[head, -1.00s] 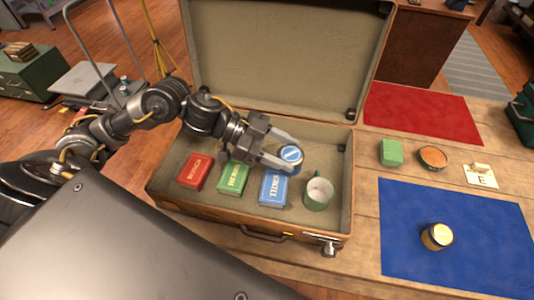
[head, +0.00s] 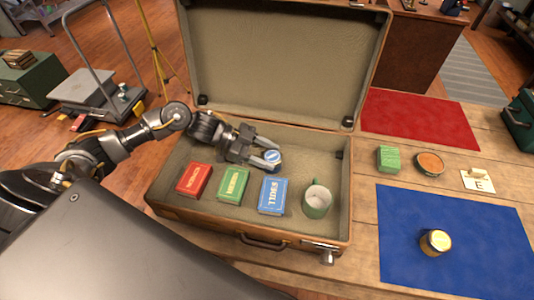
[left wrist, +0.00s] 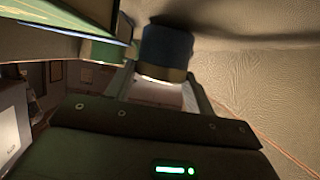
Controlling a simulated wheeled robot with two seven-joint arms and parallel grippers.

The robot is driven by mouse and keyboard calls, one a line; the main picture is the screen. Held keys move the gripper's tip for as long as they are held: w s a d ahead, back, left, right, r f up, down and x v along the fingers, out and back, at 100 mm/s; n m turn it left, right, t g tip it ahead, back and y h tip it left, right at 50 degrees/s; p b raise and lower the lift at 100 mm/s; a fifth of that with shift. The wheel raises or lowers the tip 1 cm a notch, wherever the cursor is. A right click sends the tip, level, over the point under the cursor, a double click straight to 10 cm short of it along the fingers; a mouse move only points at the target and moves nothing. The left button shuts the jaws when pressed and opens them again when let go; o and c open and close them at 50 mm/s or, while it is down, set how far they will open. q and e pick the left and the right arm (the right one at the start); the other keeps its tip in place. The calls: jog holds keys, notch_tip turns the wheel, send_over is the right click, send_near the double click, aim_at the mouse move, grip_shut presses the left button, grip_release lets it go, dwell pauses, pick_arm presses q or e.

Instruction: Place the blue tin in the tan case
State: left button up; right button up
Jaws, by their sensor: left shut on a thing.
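The tan case (head: 315,155) lies open on the wooden table, with its lid (head: 280,60) raised at the back. My left gripper (head: 268,156) is inside the case and shut on the blue tin (head: 272,158), a small round tin with a pale lid. The fingers partly hide the tin. The tin also shows in the left wrist view (left wrist: 166,50), dark blue with a gold rim, between the fingers. It is low over the case floor, behind the blue book; I cannot tell whether it touches the floor. My right gripper is not in view.
In the case's front part are a red book (head: 194,181), a green book (head: 233,184), a blue book (head: 272,195) and a green mug (head: 317,200). A gold-lidded jar (head: 436,242) stands on the blue mat (head: 470,215). The case floor behind the mug is clear.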

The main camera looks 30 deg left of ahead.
pick_arm(q)
jog(key=shift+f, duration=0.25)
jog(key=shift+f, duration=0.15)
jog(key=o, duration=1)
jog(key=shift+c, duration=0.2)
jog(key=shift+o, duration=0.2)
